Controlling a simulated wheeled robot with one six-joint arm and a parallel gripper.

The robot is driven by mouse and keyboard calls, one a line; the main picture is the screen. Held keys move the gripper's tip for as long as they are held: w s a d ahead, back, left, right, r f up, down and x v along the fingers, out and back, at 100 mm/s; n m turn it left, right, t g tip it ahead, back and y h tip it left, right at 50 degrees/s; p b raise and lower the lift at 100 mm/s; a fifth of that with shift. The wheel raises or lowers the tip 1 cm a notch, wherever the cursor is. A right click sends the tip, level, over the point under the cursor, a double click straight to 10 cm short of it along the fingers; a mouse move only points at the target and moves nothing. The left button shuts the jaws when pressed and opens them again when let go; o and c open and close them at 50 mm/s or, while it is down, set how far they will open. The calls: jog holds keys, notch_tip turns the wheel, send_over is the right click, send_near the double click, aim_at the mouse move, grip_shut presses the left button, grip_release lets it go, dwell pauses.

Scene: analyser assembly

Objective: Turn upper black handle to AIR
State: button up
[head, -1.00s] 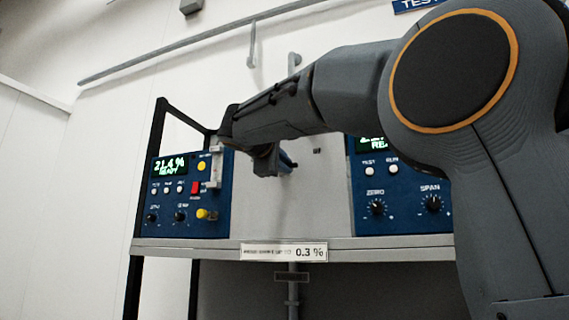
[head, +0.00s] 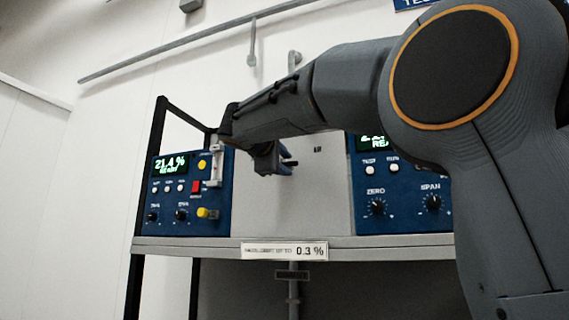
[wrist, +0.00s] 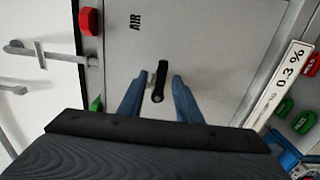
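The upper black handle (wrist: 160,78) stands on the light grey panel in the wrist view, with its grip along the picture's vertical. The AIR mark (wrist: 135,22) is on the panel above and left of it. In the head view the black handle (head: 291,163) shows just right of my fingers, and the AIR mark (head: 317,149) is to its upper right. My gripper (wrist: 159,77) is open, with one blue finger on each side of the handle and a visible gap at each. In the head view my gripper (head: 272,160) is partly hidden by my wrist.
A red knob (wrist: 88,21) and a green knob (wrist: 97,104) lie left of the handle. A grey pipe (wrist: 45,52) runs farther left. The 0.3 % label (wrist: 280,85) is on the right. Blue analysers (head: 187,190) and (head: 402,195) flank the panel in the head view.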

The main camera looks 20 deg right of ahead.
jog(key=b+v, duration=0.2)
jog(key=v, duration=0.5)
jog(key=shift+s+a, duration=0.25)
jog(key=shift+s, duration=0.05)
dwell(0.3)
